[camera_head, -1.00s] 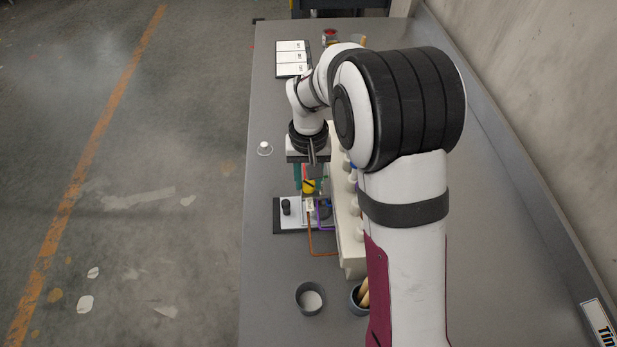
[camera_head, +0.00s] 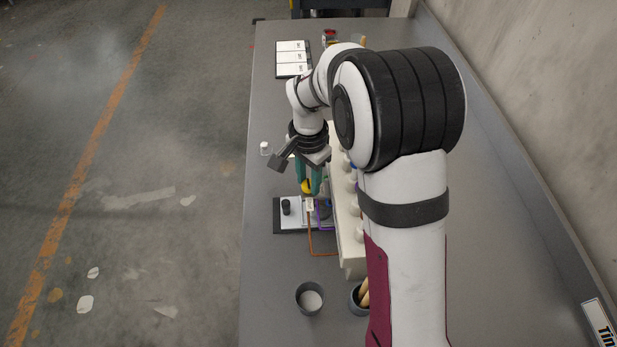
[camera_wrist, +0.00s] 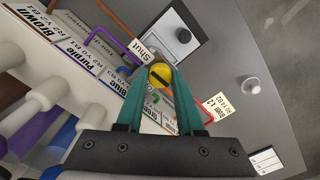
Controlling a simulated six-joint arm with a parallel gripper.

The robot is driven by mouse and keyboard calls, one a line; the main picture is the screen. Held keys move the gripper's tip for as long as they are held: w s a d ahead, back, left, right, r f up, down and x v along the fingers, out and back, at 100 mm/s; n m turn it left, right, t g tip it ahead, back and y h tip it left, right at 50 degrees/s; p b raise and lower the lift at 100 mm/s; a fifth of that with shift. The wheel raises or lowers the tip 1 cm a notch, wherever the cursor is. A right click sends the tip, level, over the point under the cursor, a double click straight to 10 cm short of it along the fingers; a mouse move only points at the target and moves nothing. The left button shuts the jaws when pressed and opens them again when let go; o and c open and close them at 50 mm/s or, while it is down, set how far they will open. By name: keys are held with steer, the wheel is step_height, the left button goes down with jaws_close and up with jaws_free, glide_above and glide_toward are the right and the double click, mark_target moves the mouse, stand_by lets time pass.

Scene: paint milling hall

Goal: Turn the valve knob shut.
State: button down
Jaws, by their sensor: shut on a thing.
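The valve knob (camera_head: 306,186) is yellow and sits beside the pale rack, partly hidden by my fingers in the head view. In the wrist view the knob (camera_wrist: 160,76) is round with a dark bar across its top. My gripper (camera_head: 309,180) points down at it, its green fingers on either side. In the wrist view my gripper (camera_wrist: 160,85) is shut on the knob. A tag reading "Shut" (camera_wrist: 139,50) stands just beyond the knob, up and to the left. A second tag (camera_wrist: 218,108) stands to the right; I cannot read it surely.
A white plate with a black knob (camera_wrist: 182,36) lies close by. Orange (camera_head: 311,240) and purple pipes run near the valve. A small white object (camera_head: 265,148) stands left. A grey cup (camera_head: 310,298) stands in front.

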mark_target(309, 184)
steer(key=shift+m, duration=0.5)
steer(key=c, duration=0.5)
jaws_free()
step_height(309, 184, up, 16)
steer(key=shift+f, duration=0.1)
